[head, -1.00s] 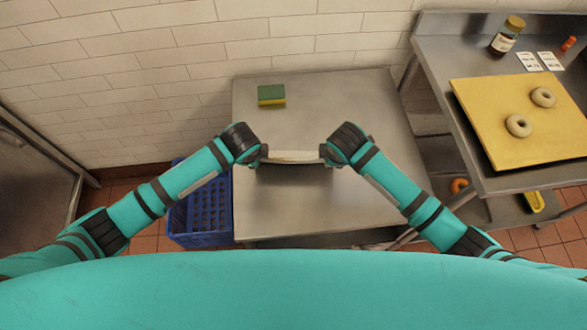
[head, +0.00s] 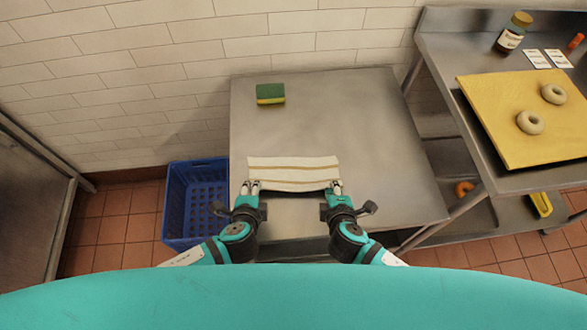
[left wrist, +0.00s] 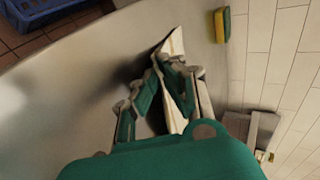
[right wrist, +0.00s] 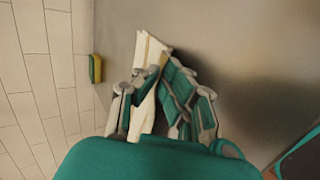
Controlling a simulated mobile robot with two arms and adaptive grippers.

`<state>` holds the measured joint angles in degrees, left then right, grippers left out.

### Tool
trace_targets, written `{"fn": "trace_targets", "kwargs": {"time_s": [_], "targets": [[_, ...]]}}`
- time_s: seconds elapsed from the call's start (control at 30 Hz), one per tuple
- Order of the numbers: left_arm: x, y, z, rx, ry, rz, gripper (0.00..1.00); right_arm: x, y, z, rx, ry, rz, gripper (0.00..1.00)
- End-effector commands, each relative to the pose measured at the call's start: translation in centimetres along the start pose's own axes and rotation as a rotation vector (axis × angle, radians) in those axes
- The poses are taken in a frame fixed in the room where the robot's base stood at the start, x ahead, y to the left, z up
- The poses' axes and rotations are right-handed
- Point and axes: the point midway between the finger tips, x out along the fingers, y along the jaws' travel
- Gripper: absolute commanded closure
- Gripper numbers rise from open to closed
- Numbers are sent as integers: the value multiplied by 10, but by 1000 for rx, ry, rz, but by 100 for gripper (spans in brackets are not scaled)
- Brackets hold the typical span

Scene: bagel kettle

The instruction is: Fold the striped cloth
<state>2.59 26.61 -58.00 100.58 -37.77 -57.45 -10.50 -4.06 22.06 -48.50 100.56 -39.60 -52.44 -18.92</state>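The striped cloth (head: 293,163), white with tan stripes, is spread out over the near left part of the steel table. My left gripper (head: 250,187) is shut on its near left corner, and my right gripper (head: 335,187) is shut on its near right corner. A dark shadow lies under the near edge, which looks slightly raised. In the left wrist view the cloth (left wrist: 174,45) runs between the fingers (left wrist: 166,68). In the right wrist view the cloth (right wrist: 150,48) also passes between the fingers (right wrist: 158,70).
The steel table (head: 370,130) is clear behind and right of the cloth. A green and yellow sponge (head: 270,94) lies near its back left. A blue crate (head: 175,205) stands on the floor at left. A counter at right holds a yellow board (head: 500,125) with two bagels and a jar (head: 513,33).

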Motion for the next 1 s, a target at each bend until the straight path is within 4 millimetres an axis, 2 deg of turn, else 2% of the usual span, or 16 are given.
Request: {"fn": "trace_targets", "kwargs": {"time_s": [0.27, 0.6, 0.83, 1.0], "targets": [[0, 1, 0, 0, 1, -7, 100, 0, -1, 0, 0, 1, 6, 100], [0, 1, 0, 1, 0, -6, 58, 0, -1, 0, 0, 0, 6, 58], [-2, 0, 0, 0, 0, -6, 58, -2, 0, 0, 0, 0, 6, 58], [-20, -12, 0, 0, 2, -6, 58, -20, 12, 0, 3, 2, 6, 58]]}}
